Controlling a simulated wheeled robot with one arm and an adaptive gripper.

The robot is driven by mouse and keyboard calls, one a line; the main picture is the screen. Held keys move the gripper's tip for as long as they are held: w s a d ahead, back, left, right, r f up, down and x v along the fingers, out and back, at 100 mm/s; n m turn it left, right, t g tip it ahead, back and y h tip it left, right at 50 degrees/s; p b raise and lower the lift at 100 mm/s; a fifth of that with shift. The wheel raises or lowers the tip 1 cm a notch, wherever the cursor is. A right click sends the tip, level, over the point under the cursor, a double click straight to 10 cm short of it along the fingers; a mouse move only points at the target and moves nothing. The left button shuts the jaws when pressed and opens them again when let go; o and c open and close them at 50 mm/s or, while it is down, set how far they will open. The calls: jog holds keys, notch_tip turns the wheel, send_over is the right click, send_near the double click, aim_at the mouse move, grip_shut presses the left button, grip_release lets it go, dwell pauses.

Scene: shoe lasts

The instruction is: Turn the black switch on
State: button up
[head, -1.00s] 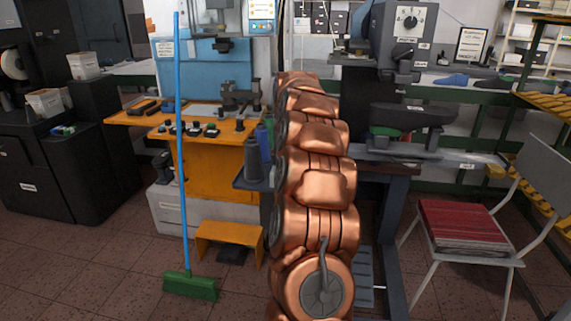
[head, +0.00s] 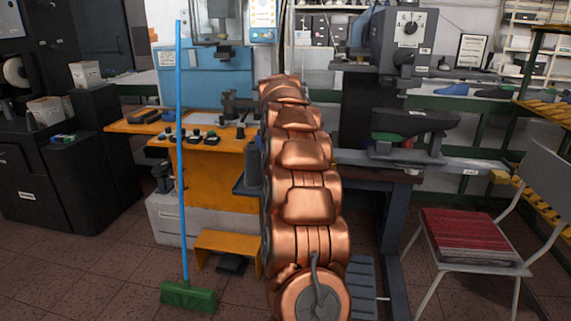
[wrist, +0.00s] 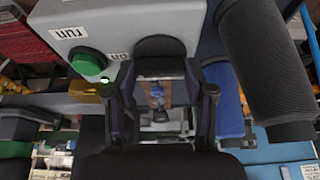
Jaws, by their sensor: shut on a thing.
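In the wrist view, the black switch (wrist: 160,47) sticks out from the edge of a grey control box (wrist: 130,20), beside a label that seems to read "on". My gripper (wrist: 158,75) has one finger on each side of the switch and is shut on it. The exact contact at the fingertips is hard to see. A green button (wrist: 88,62) and a "run" label are on the same box, left of the switch. In the head view my copper arm hides the gripper and this box.
A dark spool (wrist: 265,70) and a blue spool (wrist: 225,95) stand close right of my gripper in the wrist view. In the head view there are an orange bench (head: 215,145), a broom (head: 182,170), a grey machine (head: 405,40) and a chair (head: 470,235).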

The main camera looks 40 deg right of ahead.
jog(key=shift+r, duration=0.1)
jog(key=o, duration=1.2)
jog(key=shift+c, duration=0.2)
jog(key=v, duration=1.1)
jog(key=shift+a+r, duration=0.15)
jog(key=shift+r, duration=0.25)
